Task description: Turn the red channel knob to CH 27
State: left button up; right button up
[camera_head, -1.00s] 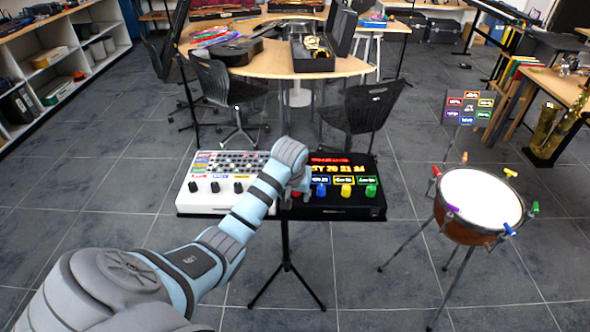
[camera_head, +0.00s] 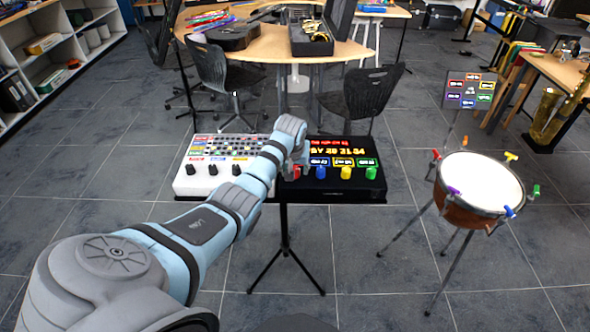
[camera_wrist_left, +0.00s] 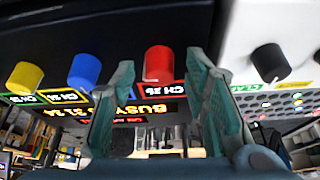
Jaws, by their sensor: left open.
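The red channel knob (camera_wrist_left: 158,64) shows in the left wrist view on the front of the black console (camera_head: 340,190). A small screen below it seems to read CH 26. My left gripper (camera_wrist_left: 160,72) is open, with one finger on each side of the red knob; I cannot tell whether either finger touches it. In the head view my left gripper (camera_head: 298,168) is at the console's left end and mostly covers the red knob (camera_head: 297,173). Blue (camera_head: 321,172), yellow (camera_head: 346,173) and green (camera_head: 371,173) knobs sit in a row to its right. My right gripper is out of view.
A white mixer (camera_head: 205,187) with black knobs stands just left of the console, on the same stand (camera_head: 285,235). A lit orange display (camera_head: 337,150) starts with BUSY. A drum (camera_head: 480,190) stands to the right. Chairs and a curved table (camera_head: 270,45) are behind.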

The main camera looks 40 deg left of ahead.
pick_arm(q)
jog(key=shift+r, duration=0.1)
grip_shut()
jog(key=shift+a+r+m+h+p, duration=0.15)
jog(key=shift+m+h+p, duration=0.25)
jog(key=shift+m+p, duration=0.55)
jog(key=shift+m+h, duration=0.3)
jog(key=shift+m, duration=0.45)
jog(key=m, duration=0.1)
jog(key=m+h, duration=0.1)
jog(key=shift+f+m+t, duration=0.2)
jog(key=shift+m+t, duration=0.1)
jog(key=shift+a+m+h+b, duration=0.1)
jog(key=shift+m+h+b, duration=0.5)
jog(key=shift+m+b, duration=0.8)
jog(key=shift+m+p, duration=0.35)
jog(key=shift+m, duration=0.05)
